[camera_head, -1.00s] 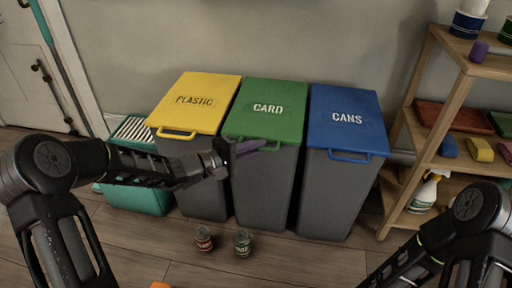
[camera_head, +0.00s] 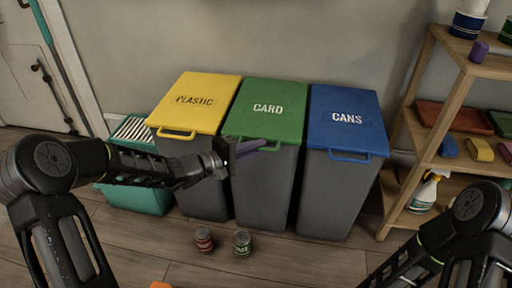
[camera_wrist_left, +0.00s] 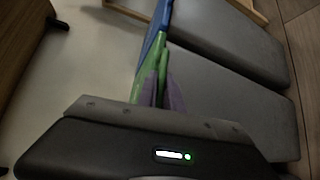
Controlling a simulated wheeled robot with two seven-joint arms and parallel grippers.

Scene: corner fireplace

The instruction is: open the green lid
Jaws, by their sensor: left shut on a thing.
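The green lid (camera_head: 268,105), marked CARD, lies flat and closed on the middle grey bin, between a yellow and a blue lid. Its front handle is largely hidden by my left gripper (camera_head: 262,146). That gripper reaches in from the left, its purple fingers at the lid's front edge. In the left wrist view the purple fingers (camera_wrist_left: 164,92) are close together with the green lid's edge (camera_wrist_left: 153,62) between them, so the gripper is shut on its handle. My right arm shows at the lower right, but its gripper is out of view.
The yellow PLASTIC lid (camera_head: 198,100) and blue CANS lid (camera_head: 347,118) flank the green one. Two small cans, one red (camera_head: 203,239) and one green (camera_head: 242,243), stand on the floor in front. A wooden shelf (camera_head: 440,110) stands at the right.

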